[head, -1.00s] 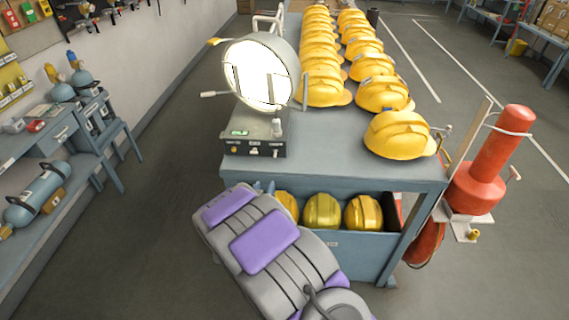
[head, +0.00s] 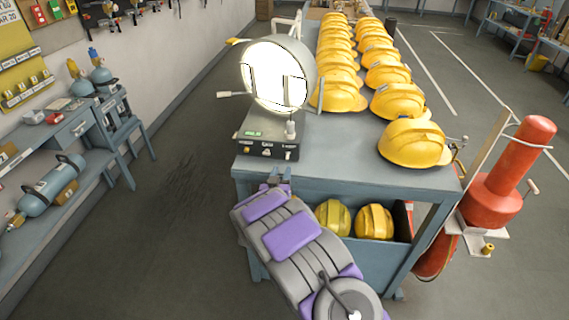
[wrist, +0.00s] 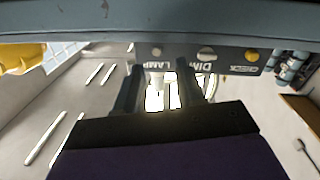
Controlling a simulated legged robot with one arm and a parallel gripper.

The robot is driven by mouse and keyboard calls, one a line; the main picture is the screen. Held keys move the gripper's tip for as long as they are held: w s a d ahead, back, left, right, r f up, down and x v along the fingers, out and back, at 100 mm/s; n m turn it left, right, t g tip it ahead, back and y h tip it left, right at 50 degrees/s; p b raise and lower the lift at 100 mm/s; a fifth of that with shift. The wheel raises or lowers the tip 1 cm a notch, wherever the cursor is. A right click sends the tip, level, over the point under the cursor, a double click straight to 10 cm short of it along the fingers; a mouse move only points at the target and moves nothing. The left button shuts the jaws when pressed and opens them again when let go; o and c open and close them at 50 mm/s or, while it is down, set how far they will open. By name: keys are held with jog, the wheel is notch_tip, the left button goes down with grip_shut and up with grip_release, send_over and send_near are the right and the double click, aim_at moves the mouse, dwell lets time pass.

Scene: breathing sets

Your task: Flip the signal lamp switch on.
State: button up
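The signal lamp (head: 276,75) stands on the near left corner of the blue-grey bench, its round face bright white. Its base box (head: 268,135) has a front panel with small knobs and a light upright lever. My gripper (head: 280,178) is just in front of the bench's near edge, below the panel. In the wrist view my gripper (wrist: 158,88) has its two dark fingers apart, with the panel (wrist: 205,54) beyond them, its lettering "DIM" and "LAMP" upside down. A small pale piece shows between the fingers; I cannot tell whether it is the switch or whether they touch it.
Rows of yellow helmets (head: 415,143) fill the bench top (head: 340,150) right of the lamp. More helmets (head: 374,221) sit in the bin below. A red cylinder stand (head: 497,196) is at the right. A shelf with air tanks (head: 46,188) is at left, with clear floor between.

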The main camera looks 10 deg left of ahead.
aim_at(287, 160)
jog(key=w, duration=0.2)
jog(key=w+d+b, duration=0.1)
jog(key=w, duration=0.2)
jog(key=shift+w+d, duration=0.1)
jog(key=shift+w+a, duration=0.2)
jog(key=shift+w, duration=0.6)
jog(key=shift+d+r, duration=0.1)
jog(key=shift+c, duration=0.2)
jog(key=shift+c, duration=0.8)
grip_shut()
